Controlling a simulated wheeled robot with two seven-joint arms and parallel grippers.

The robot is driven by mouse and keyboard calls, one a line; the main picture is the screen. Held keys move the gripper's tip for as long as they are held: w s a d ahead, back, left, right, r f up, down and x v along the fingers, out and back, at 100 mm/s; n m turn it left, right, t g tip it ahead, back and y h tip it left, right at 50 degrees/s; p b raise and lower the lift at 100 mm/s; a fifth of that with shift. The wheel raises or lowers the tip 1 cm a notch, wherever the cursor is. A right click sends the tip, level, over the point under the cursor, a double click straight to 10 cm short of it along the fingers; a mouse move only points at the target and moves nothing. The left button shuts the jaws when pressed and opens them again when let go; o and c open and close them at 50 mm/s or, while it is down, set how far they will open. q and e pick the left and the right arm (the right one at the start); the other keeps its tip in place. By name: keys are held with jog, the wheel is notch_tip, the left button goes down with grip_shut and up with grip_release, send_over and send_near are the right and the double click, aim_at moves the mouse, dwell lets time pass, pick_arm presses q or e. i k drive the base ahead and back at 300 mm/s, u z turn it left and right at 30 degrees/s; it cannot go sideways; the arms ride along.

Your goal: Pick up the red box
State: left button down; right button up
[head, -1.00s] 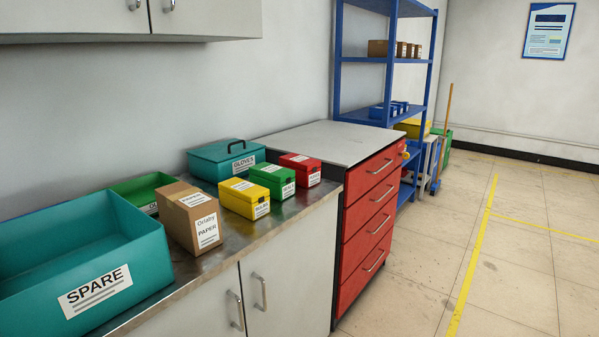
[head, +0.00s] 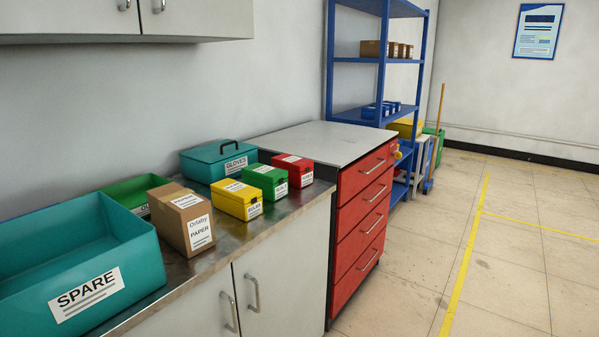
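The red box (head: 293,170) is a small box with white labels on its lid and front. It sits upright on the metal counter (head: 222,258), at the right end of a row with a green box (head: 266,180) and a yellow box (head: 237,200) to its left. It stands close to the green box; I cannot tell whether they touch. Neither of my grippers shows in the head view.
A brown paper carton (head: 182,217), a teal SPARE bin (head: 75,262), a green tray (head: 133,190) and a teal GLOVES case (head: 217,161) share the counter. A red drawer cabinet (head: 362,215) adjoins it. The floor (head: 405,270) in front is clear.

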aim_at(301, 170)
jog(key=z, duration=1.1)
jog(key=i, duration=3.45)
jog(key=u, duration=3.85)
